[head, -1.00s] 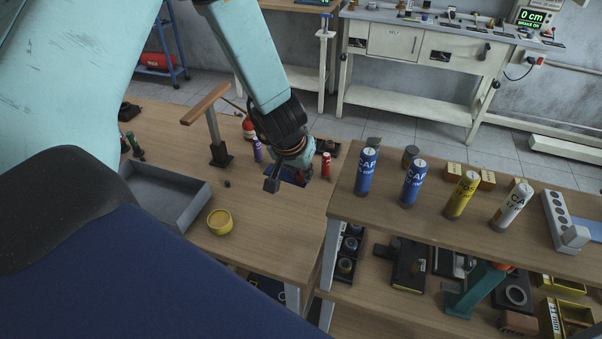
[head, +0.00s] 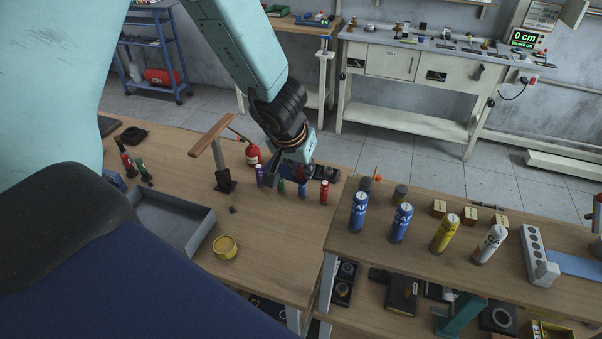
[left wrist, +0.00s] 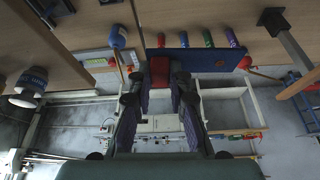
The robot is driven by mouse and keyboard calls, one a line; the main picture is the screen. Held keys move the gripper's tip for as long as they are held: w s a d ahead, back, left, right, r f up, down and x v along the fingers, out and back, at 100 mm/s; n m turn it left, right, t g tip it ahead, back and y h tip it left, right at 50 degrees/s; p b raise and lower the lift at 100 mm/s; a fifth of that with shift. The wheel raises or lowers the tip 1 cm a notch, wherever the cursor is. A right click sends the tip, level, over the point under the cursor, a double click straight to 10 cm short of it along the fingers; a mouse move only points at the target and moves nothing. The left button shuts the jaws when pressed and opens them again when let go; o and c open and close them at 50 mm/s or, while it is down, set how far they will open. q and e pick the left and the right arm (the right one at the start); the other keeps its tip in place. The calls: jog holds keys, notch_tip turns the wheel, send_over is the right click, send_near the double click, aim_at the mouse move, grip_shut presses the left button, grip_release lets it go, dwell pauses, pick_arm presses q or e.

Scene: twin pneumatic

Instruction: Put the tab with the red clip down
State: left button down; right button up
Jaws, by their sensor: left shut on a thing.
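My left gripper (head: 290,176) is over the far part of the left wooden table, among a row of small coloured cylinders. In the left wrist view its two fingers (left wrist: 160,82) are closed on a red clip (left wrist: 160,70). A flat blue panel (left wrist: 215,61) shows right behind the clip; I cannot tell whether it is joined to it. In the head view the gripper mostly hides the held piece. My right gripper is not in view.
A red cylinder (head: 324,193) and a blue cylinder (head: 302,190) stand near the gripper. A wooden-topped post (head: 222,165), a red bottle (head: 253,155), a grey tray (head: 176,222) and a yellow tin (head: 225,247) are on the left table. Spray cans stand on the right bench.

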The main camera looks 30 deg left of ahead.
pick_arm(q)
jog(key=shift+r, duration=0.6)
